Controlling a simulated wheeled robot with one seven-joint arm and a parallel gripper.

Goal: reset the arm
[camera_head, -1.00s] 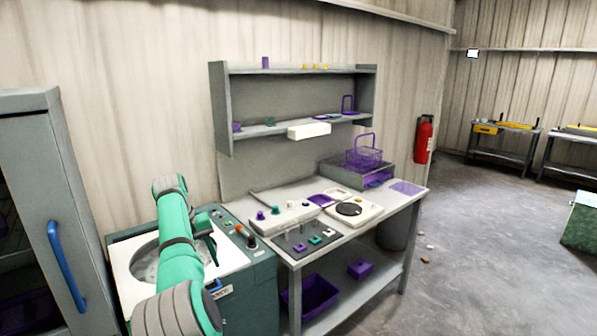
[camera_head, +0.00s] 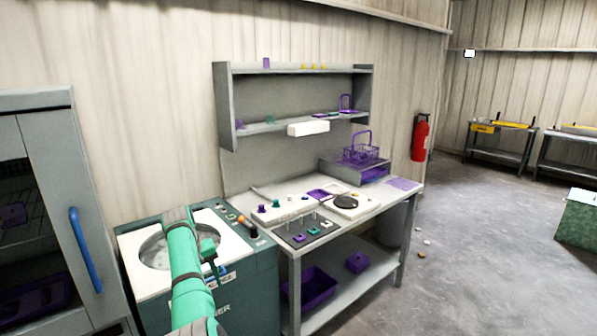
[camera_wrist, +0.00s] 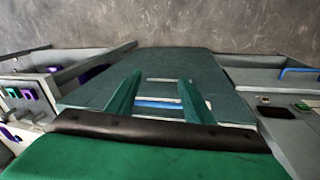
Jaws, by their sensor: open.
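My green arm reaches forward in the head view, in front of the teal tank machine with a round basin (camera_head: 160,252). My gripper (camera_wrist: 158,90) shows in the wrist view with its two green fingers spread apart and nothing between them. Beyond the fingers is the teal front of the machine (camera_wrist: 205,75) with a blue handle (camera_wrist: 158,104). In the head view the gripper's fingers are small and partly hidden by the arm, near the machine's front edge.
A workbench (camera_head: 385,205) with small purple and teal parts stands right of the machine. A purple wire basket (camera_head: 361,154) stands on its back right. A grey cabinet with a blue handle (camera_head: 85,250) is at left. The floor at right (camera_head: 480,260) is mostly open.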

